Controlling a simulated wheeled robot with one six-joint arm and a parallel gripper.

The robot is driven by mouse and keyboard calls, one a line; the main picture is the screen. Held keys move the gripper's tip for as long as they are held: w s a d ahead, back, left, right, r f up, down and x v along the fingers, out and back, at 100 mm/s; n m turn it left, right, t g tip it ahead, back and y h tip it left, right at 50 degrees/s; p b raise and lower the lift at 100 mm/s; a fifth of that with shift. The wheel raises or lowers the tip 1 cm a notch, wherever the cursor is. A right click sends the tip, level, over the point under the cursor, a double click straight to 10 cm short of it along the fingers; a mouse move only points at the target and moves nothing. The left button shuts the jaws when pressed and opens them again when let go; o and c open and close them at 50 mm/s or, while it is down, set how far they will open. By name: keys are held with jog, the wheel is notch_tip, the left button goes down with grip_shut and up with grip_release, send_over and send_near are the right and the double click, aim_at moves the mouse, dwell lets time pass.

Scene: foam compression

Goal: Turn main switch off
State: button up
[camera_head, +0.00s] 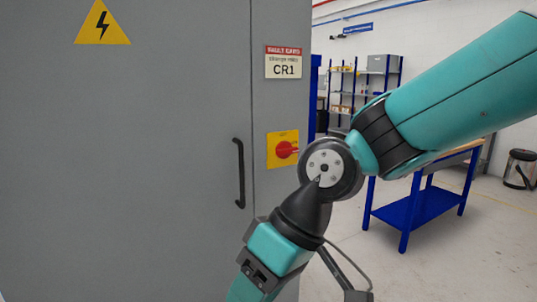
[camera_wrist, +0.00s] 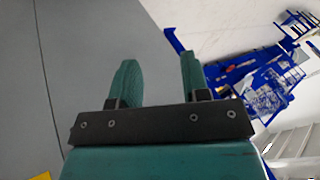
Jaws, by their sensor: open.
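The main switch is a red rotary knob (camera_head: 286,150) on a yellow plate (camera_head: 283,138), on the narrow right part of a grey cabinet (camera_head: 150,180). My wrist joint covers the plate's right edge, and the knob's setting is too small to tell. My gripper (camera_wrist: 157,75) is open and empty in the wrist view, its two green fingers apart in front of grey cabinet surface and the room. In the head view, the end of my arm hangs below the switch, partly cut off at the bottom edge. A yellow corner (camera_wrist: 42,176) shows at the wrist view's lower left.
A black vertical door handle (camera_head: 240,173) stands left of the switch. A CR1 label (camera_head: 283,62) is above it. A blue workbench (camera_head: 420,207) and shelves (camera_head: 365,85) are at the right, behind my arm. The pale floor (camera_head: 455,255) is clear at the lower right.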

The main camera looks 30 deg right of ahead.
jog(key=w+m+t+y, duration=0.2)
jog(key=w+m, duration=0.1)
jog(key=w, duration=0.3)
jog(key=m+t+h+p, duration=0.2)
jog(key=m+t+h, duration=0.5)
jog(key=m+t, duration=1.05)
send_near(290, 152)
jog(key=w+r+g+p, duration=0.1)
jog(key=w+p, duration=0.1)
jog(key=p, duration=0.1)
jog(key=w+m+p, duration=0.1)
jog(key=w+p, duration=0.2)
jog(key=w+r+m+g+p, duration=0.1)
jog(key=w+p, duration=0.1)
jog(key=p, duration=0.2)
jog(key=shift+w+a+r+m+g+h, duration=0.25)
jog(key=shift+w+a+r+g+h, duration=0.1)
jog(key=shift+a+h, duration=0.05)
jog(key=shift+w+f+p, duration=0.2)
jog(key=shift+w+p, duration=0.1)
jog(key=shift+w, duration=0.4)
grip_shut()
